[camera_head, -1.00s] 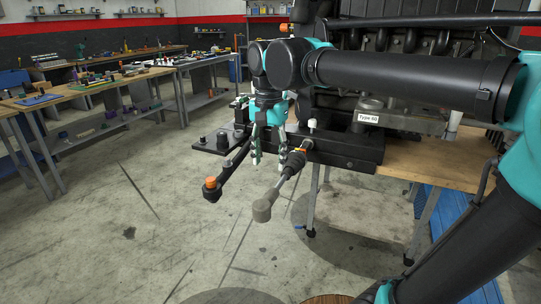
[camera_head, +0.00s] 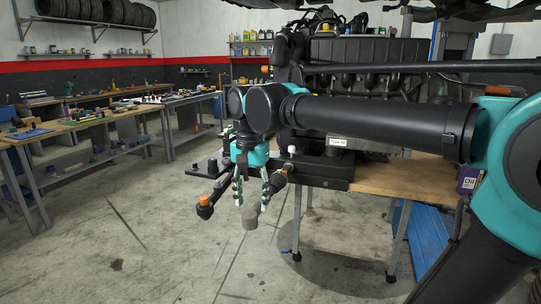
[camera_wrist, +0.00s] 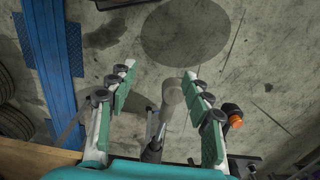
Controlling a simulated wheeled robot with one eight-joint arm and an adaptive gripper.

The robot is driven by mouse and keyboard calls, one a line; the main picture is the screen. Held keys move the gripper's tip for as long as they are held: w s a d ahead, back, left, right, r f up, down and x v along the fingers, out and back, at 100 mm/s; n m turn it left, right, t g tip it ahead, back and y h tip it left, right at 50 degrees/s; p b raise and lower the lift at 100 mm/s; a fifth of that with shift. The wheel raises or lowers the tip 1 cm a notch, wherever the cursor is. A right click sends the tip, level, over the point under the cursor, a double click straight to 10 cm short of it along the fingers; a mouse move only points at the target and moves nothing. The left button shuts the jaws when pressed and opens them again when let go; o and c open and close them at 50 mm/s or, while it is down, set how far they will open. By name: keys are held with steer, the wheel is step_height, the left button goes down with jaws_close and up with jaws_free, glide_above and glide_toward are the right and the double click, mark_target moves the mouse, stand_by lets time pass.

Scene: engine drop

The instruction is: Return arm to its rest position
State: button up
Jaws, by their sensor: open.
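My gripper (camera_head: 252,190) hangs pointing down at the end of my arm, in front of the engine on its stand. Its two green-padded fingers are apart. In the wrist view the gripper (camera_wrist: 160,90) is also open, with nothing clasped between its fingers. A grey-capped stand leg (camera_head: 250,215) and an orange-capped leg (camera_head: 204,205) lie just below and beside the fingers. In the wrist view the grey-capped leg (camera_wrist: 172,95) shows between the fingers, lower down; whether it touches them is not clear.
The dark engine (camera_head: 360,70) stands behind my arm. A wooden workbench (camera_head: 400,178) is behind and right, with a blue item (camera_head: 425,235) under it. Workbenches (camera_head: 90,115) line the left wall. The concrete floor (camera_head: 120,240) at front left is clear.

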steer(key=w+d+f+n+t, duration=0.2)
steer(key=d+f, duration=1.2)
steer(key=f, duration=0.2)
steer(key=s+d+f+n+t, duration=0.2)
steer(key=s+d+f, duration=0.4)
steer(key=d+f, duration=0.4)
steer(key=shift+f, duration=0.75)
